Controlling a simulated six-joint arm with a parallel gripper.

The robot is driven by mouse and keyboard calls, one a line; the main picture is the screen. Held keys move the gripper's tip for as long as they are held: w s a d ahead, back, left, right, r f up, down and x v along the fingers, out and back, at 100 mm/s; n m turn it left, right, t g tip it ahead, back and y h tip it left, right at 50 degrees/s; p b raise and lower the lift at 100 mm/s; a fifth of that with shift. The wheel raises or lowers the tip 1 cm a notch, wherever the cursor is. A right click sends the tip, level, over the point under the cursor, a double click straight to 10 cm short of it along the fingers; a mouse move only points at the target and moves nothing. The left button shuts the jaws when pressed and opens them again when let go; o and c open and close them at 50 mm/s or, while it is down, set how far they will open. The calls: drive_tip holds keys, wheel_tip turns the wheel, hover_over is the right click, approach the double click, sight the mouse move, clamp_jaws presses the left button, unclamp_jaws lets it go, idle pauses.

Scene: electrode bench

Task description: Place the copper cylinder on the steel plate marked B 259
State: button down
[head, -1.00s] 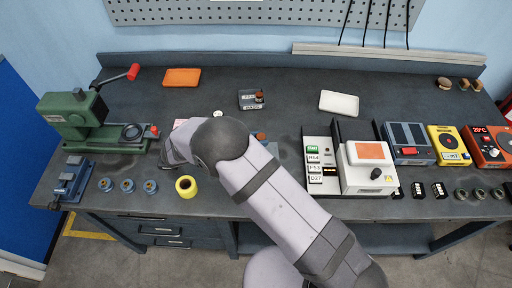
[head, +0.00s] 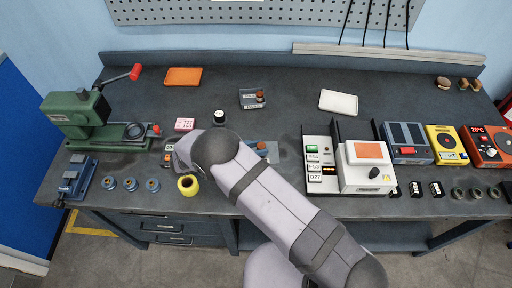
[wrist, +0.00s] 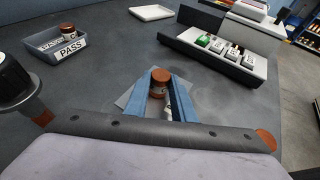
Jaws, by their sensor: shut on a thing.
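My gripper (wrist: 165,112) is shut on the copper cylinder (wrist: 160,76), which stands upright between its blue fingers in the wrist view. In the head view my arm covers most of the gripper; the copper top (head: 262,145) shows beside it. A grey steel plate (wrist: 126,100) shows partly at the left of the fingers, low on the bench. The fingers hide much of it. A white label shows by the right finger, but I cannot read a plate mark. I cannot tell whether the cylinder touches the plate.
A grey PASS tray (head: 248,106) behind holds another copper-topped piece (head: 260,96). A labelled rack (head: 314,189) and a white-and-orange device (head: 366,178) stand to the right.

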drive_tip(key=shift+f, duration=0.15)
drive_tip(key=c, duration=1.5)
unclamp_jaws()
drive_tip(key=shift+r, duration=0.25)
drive_tip(key=b+v, duration=0.5)
drive_tip(key=v, duration=0.6)
drive_tip(key=shift+a+f, duration=0.1)
drive_tip(key=shift+f, duration=0.1)
drive_tip(key=shift+s+a+r+b, duration=0.25)
drive_tip(key=shift+a+r+b, duration=0.05)
drive_tip(key=shift+a+b, duration=0.05)
drive_tip(key=shift+d, duration=0.1)
